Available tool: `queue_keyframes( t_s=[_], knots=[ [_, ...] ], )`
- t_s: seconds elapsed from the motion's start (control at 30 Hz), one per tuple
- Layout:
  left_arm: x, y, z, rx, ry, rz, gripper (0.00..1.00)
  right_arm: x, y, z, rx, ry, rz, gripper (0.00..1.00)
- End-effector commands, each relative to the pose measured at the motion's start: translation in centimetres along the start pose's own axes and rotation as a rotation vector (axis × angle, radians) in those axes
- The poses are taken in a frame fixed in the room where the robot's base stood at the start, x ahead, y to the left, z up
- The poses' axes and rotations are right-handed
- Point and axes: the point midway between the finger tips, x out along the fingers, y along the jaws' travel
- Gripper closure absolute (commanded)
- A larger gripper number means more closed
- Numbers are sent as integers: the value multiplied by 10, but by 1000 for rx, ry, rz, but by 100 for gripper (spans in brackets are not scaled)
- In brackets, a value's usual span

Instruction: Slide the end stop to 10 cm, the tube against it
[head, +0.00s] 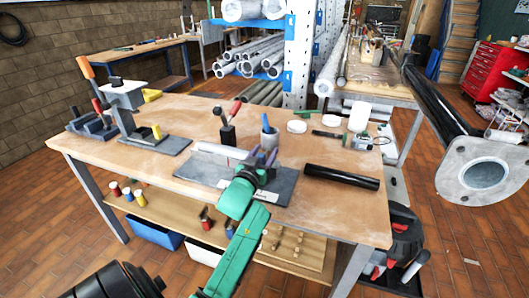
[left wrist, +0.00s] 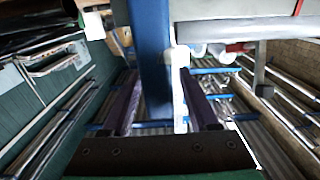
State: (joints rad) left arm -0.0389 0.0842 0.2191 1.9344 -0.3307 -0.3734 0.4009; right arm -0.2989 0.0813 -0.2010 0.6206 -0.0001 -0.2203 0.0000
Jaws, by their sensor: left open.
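A grey base plate (head: 205,171) lies on the workbench and bears a pale tube or bar (head: 222,150). A blue upright piece (head: 268,137), apparently the end stop's grip, stands at the tube's right end. My left gripper (head: 266,160), on the green arm, is open just in front of it and hides its foot. In the left wrist view the blue upright (left wrist: 150,60) shows between my two purple fingers (left wrist: 160,105), and the pale bar (left wrist: 240,28) runs off right. I cannot tell whether the fingers touch the blue piece. Scale marks cannot be read. My right gripper is not in view.
A red-handled clamp (head: 228,128) stands behind the tube. A black tube (head: 340,176) lies on the right of the bench (head: 310,215).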

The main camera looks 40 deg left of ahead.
Motion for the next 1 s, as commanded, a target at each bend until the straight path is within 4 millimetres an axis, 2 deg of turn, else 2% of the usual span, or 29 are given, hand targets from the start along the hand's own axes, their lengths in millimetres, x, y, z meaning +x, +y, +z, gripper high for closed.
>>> queue_keyframes(
  t_s=[0.07, 0.2, 0.23, 1.0],
  knots=[
    [0, 0, 0, 0, 0, 0, 40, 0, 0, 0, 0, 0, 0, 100],
    [0, 0, 0, 0, 0, 0, 94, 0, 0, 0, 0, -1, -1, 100],
    [0, 0, 0, 0, 0, 0, 100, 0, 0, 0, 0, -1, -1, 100],
    [-1, 0, 0, 0, -1, 0, 100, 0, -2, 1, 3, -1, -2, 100]
  ],
)
